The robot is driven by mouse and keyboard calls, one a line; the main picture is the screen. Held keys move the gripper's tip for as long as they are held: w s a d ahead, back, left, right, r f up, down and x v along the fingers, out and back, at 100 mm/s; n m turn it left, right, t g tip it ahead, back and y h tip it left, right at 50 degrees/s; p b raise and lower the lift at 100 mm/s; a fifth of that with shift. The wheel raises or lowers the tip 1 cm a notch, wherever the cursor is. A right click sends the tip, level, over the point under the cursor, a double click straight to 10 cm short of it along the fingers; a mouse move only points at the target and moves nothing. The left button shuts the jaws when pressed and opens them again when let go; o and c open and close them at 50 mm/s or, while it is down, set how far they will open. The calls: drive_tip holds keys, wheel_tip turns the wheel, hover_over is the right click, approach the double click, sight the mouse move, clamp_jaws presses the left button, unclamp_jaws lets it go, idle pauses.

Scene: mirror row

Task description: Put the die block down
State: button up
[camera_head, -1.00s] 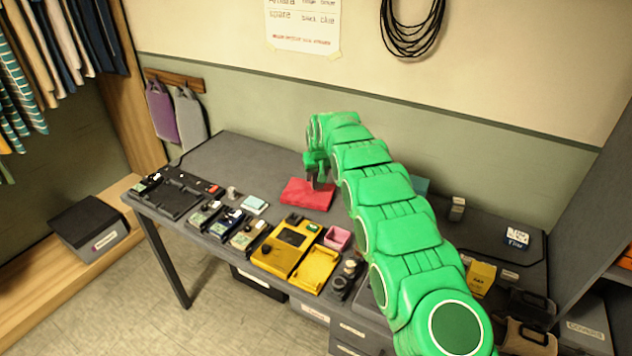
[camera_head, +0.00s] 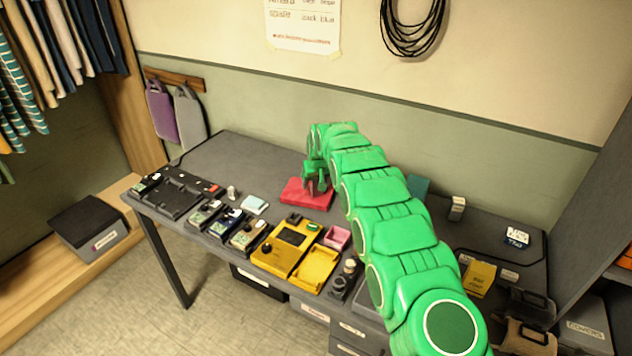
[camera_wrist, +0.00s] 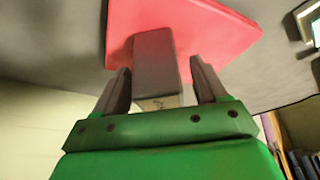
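The die block (camera_wrist: 155,62) looks dark grey with a paler marked near face in the wrist view. It sits over the red mat (camera_wrist: 225,30), between my gripper's fingers. My gripper (camera_wrist: 160,82) is open, with a narrow gap on each side of the block. In the head view my gripper (camera_head: 316,187) is low over the red mat (camera_head: 296,196), fingers pointing down. The block is hard to make out there, and its contact with the mat is not clearly shown.
Left of the mat lies a pale card (camera_head: 254,205). In front are a yellow device (camera_head: 284,248), a yellow tray (camera_head: 316,269) and a pink box (camera_head: 337,238). My arm covers the table's middle right. The back left tabletop (camera_head: 240,155) is clear.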

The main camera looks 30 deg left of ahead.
drive_tip(key=shift+r, duration=0.1)
drive_tip(key=v, duration=1.2)
idle(0.4)
drive_tip(key=s+d+r+m+h, duration=0.1)
drive_tip(key=d+r, duration=0.3)
drive_tip(key=d, duration=0.6)
drive_tip(key=s+d+r+m+h, duration=0.15)
drive_tip(key=d+r, duration=0.25)
drive_tip(key=d, duration=0.6)
drive_tip(key=s+d+r+m+g, duration=0.1)
drive_tip(key=s+d+r, duration=0.1)
drive_tip(key=s+d, duration=0.3)
drive_tip(key=s+d+r+m, duration=0.1)
drive_tip(key=s+d+r, duration=0.1)
drive_tip(key=d, duration=0.6)
drive_tip(key=s+d+r+m+g, duration=0.1)
drive_tip(key=s+d+r, duration=0.1)
drive_tip(key=s+d, duration=0.3)
drive_tip(key=s+d+m+g+h, duration=0.1)
drive_tip(key=s+d+m, duration=0.1)
drive_tip(key=s+d, duration=1.35)
drive_tip(key=s+d+f+g, duration=0.1)
drive_tip(key=s, duration=0.9)
drive_tip(key=s+d+f+m+g, duration=0.1)
drive_tip(key=s+d+f, duration=0.1)
drive_tip(key=s, duration=0.8)
drive_tip(key=shift+s+d, duration=0.2)
drive_tip(key=shift+d, duration=0.1)
